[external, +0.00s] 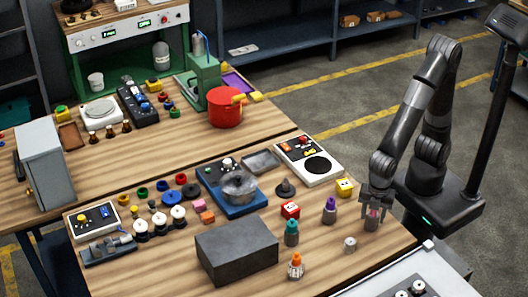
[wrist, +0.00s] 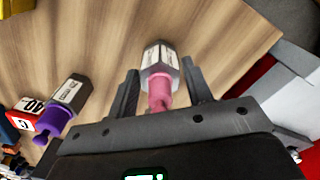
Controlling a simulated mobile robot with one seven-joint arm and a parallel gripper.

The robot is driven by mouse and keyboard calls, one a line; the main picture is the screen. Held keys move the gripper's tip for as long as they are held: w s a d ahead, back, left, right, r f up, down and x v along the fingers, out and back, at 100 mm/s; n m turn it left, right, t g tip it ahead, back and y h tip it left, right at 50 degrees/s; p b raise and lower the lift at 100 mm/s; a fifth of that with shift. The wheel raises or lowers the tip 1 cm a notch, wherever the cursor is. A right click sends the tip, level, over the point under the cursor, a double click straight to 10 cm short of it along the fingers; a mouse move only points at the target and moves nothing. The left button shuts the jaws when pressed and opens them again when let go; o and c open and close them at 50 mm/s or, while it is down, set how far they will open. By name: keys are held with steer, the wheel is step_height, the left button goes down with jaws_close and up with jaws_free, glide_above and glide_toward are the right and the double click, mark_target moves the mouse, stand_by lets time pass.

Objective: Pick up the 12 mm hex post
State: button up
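Several small grey hex posts with coloured tops stand on the wooden table. One has a pink top (wrist: 160,88) and a grey hex body with a label (wrist: 160,57); it also shows below my gripper in the external view (external: 372,214). My gripper (wrist: 160,68) is open, with one finger on each side of this pink-topped post. A narrow gap shows beside it, and I see no firm grip. A purple-topped post (wrist: 68,97) stands to its left, also in the external view (external: 329,211). The label sizes are too small to read, so I cannot tell which post is 12 mm.
A teal-topped post (external: 291,234), an orange-topped post (external: 296,267) and a plain grey piece (external: 350,244) stand nearby. Bare wood surrounds the pink-topped post.

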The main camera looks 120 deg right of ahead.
jaws_close()
steer(key=shift+r, duration=0.1)
stand_by(0.4)
